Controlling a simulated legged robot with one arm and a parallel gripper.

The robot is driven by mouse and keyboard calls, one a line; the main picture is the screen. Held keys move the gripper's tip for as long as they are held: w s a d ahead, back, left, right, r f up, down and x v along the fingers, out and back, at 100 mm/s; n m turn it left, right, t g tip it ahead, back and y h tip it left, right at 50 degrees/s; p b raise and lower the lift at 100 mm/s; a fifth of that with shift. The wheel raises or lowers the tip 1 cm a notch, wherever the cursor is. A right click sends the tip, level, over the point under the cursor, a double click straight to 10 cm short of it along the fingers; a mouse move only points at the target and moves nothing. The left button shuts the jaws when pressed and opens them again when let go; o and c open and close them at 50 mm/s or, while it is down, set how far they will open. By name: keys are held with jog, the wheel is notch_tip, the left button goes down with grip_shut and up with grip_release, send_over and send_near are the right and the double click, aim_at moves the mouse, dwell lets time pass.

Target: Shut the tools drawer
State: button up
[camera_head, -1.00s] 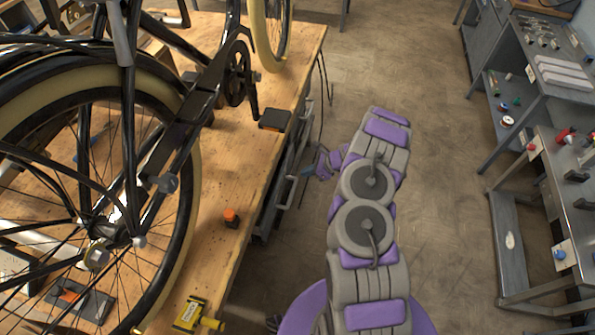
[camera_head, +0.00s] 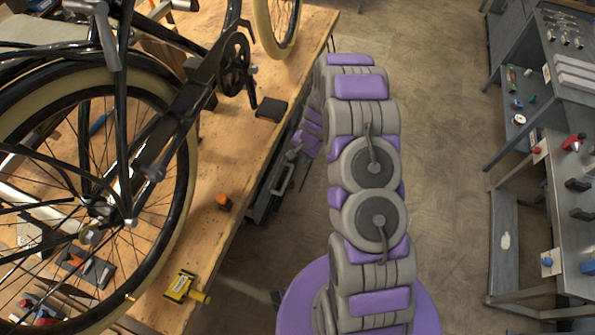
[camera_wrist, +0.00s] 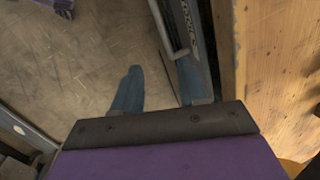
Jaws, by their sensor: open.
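The tools drawer (camera_head: 262,198) is a dark drawer under the wooden workbench's right edge, and it appears to stick out past that edge. Its pale bar handle (camera_head: 286,177) faces the open floor. In the wrist view the handle (camera_wrist: 165,30) and the drawer's metal side (camera_wrist: 197,35) run beside the bench top. My gripper (camera_head: 293,151) is beside the bench edge, close to the drawer front. In the wrist view my gripper (camera_wrist: 160,72) has its two blue fingers spread with nothing between them. The right finger is near the handle; contact cannot be told. The drawer's inside is mostly hidden.
A bicycle frame with wheels (camera_head: 125,215) stands on the wooden workbench (camera_head: 205,255). An orange object (camera_head: 223,201) and a yellow tool (camera_head: 180,286) lie near the bench edge. Grey metal tables (camera_head: 560,165) stand on the right. The floor (camera_head: 450,150) between is clear.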

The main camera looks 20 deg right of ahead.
jog(key=n, duration=0.1)
jog(key=n+h, duration=0.1)
send_near(287, 179)
jog(key=f, duration=0.2)
jog(key=a+f+b, duration=0.1)
jog(key=f, duration=0.1)
jog(key=a+f+b, duration=0.1)
jog(key=f, duration=0.2)
jog(key=shift+w+a, duration=0.25)
jog(key=shift+w, duration=0.05)
jog(key=shift+f, duration=0.3)
jog(key=shift+w+d+f, duration=0.1)
jog(key=shift+d+f, duration=0.1)
jog(key=shift+d, duration=0.85)
jog(key=shift+a, duration=0.75)
jog(key=shift+c, duration=1.4)
jog(key=shift+a, duration=0.25)
jog(key=c, duration=0.3)
jog(key=shift+d, duration=0.15)
jog(key=shift+c, duration=0.7)
jog(key=shift+d, duration=0.6)
grip_shut()
jog(key=shift+w+a, duration=0.1)
